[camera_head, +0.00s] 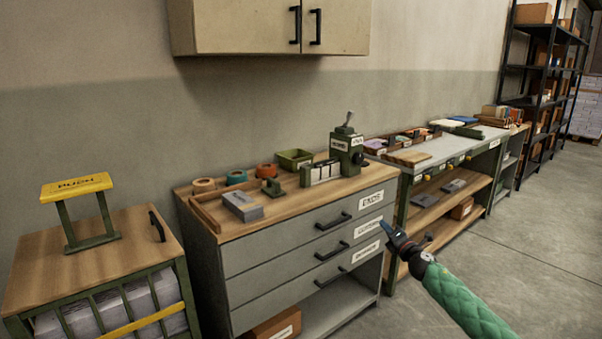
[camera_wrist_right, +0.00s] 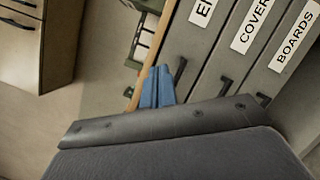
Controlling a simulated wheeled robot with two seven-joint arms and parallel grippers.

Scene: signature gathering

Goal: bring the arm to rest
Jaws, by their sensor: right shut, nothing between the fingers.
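My right gripper (camera_head: 388,229) is in front of the grey drawer cabinet, near its right front corner, with my green-sleeved arm coming in from the lower right. Its blue fingertips are together with nothing between them. In the right wrist view the blue fingers (camera_wrist_right: 157,87) point toward the cabinet drawers. I cannot tell from these views how far the fingers are from the drawer fronts. My left gripper is not in view.
The drawer cabinet (camera_head: 290,255) has labelled drawers with black handles and holds tape rolls, a green bin (camera_head: 294,159) and a green press (camera_head: 346,148). A crate with a yellow sign (camera_head: 76,187) is at left. Floor at right is clear.

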